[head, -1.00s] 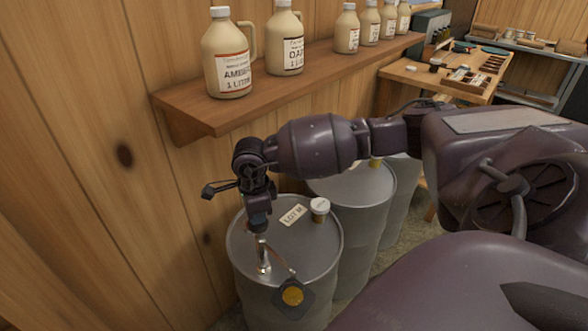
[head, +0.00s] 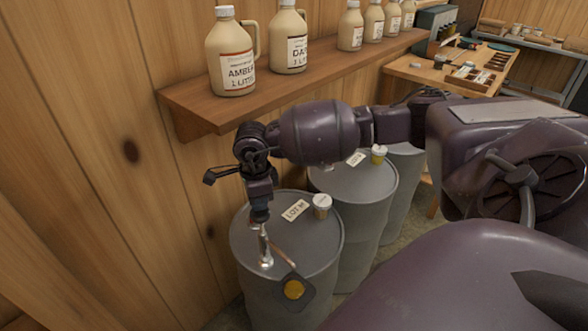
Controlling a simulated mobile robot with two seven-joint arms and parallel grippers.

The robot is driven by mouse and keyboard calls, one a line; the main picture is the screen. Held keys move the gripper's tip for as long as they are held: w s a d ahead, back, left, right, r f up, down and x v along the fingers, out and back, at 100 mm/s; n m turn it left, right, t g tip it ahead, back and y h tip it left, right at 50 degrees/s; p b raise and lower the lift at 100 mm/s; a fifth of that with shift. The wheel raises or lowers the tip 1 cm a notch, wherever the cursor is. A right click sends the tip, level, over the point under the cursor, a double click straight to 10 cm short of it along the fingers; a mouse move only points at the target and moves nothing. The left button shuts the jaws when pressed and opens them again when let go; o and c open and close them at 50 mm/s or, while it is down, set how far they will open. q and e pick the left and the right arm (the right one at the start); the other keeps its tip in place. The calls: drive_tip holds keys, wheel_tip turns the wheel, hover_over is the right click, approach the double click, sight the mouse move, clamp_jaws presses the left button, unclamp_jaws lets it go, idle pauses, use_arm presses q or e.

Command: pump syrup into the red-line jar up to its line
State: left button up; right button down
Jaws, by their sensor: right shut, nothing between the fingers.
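A silver pump (head: 264,248) stands upright on the nearest grey drum (head: 285,232). Its thin spout slants down to the right, over a dark square plate (head: 313,293) at the drum's front edge. A round amber shape (head: 294,289) sits on that plate; I cannot tell whether it is the open top of the jar, and no red line shows. My right gripper (head: 260,217) is shut and empty, pointing down right at the top of the pump, seemingly touching it. My left gripper is out of view.
A white-lidded small jar (head: 321,206) and a lot card (head: 295,210) are on the same drum. A second drum (head: 355,190) behind bears a yellow-banded jar (head: 378,154). A wall shelf (head: 200,108) with several jugs is above my right arm. A workbench (head: 430,75) stands behind.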

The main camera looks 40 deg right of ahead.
sight(260, 215)
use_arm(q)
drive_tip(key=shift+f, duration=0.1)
use_arm(e)
drive_tip(key=shift+f, duration=0.2)
